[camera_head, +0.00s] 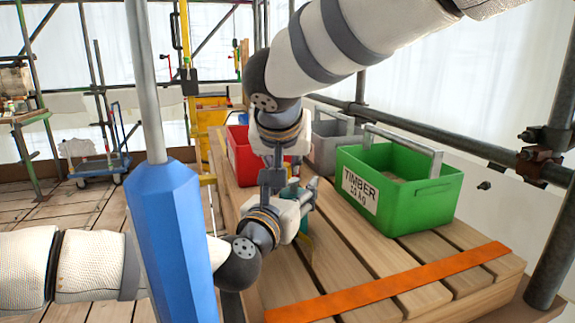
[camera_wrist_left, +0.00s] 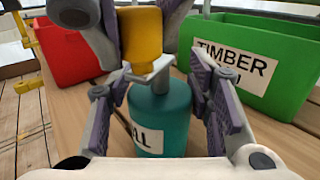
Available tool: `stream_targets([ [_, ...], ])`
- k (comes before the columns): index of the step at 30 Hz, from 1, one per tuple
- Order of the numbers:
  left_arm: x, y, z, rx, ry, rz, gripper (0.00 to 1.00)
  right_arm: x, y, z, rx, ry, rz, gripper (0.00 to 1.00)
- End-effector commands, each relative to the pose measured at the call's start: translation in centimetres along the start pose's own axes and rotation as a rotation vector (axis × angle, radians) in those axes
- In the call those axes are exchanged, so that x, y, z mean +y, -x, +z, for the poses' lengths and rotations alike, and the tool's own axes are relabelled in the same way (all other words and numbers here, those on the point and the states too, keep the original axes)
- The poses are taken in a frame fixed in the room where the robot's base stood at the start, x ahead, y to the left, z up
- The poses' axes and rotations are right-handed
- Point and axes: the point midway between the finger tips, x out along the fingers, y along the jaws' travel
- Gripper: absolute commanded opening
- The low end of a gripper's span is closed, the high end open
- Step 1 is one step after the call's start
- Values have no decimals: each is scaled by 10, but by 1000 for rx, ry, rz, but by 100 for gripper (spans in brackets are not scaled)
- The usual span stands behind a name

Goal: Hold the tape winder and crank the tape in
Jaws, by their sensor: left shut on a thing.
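The tape winder (camera_wrist_left: 160,108) has a teal body with a white label, only partly readable. My left gripper (camera_wrist_left: 160,120) has one finger on each side of this body and is shut on it. In the head view, my left gripper (camera_head: 302,200) is over the wooden slats, with only a little teal showing around it. A yellow crank knob (camera_wrist_left: 140,36) stands on a light grey crank arm (camera_wrist_left: 151,73) on top of the winder. My right gripper (camera_head: 272,175) points down from above. Its grey fingers flank the knob; I cannot tell if they grip it.
The winder is over a slatted wooden top (camera_head: 285,285). A green TIMBER crate (camera_head: 430,200) is to its right. A red crate (camera_head: 240,155) and a grey crate (camera_head: 325,145) stand behind. An orange strip (camera_head: 390,285) crosses the front; a blue post (camera_head: 172,240) stands at left.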

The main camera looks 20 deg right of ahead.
Motion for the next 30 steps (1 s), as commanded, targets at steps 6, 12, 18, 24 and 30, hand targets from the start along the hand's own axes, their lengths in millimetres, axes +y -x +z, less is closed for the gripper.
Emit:
stream_targets([
  [6, 0, 0, 0, -1, -1, 0, 14, -2, -4, -4, 6, -136, 144, 0],
  [12, 0, 0, 0, -1, -1, 1, 14, -3, -6, -6, 5, -247, 252, 0],
  [18, 1, 0, 0, -1, 0, 2, 14, -4, -8, -8, 2, -328, 330, 0],
  [24, 1, 0, 0, -1, 0, 3, 14, -5, -8, -8, 2, -377, 377, 0],
  [30, 2, 0, 0, -1, 0, 4, 14, -5, -8, -8, 1, -397, 398, 0],
])
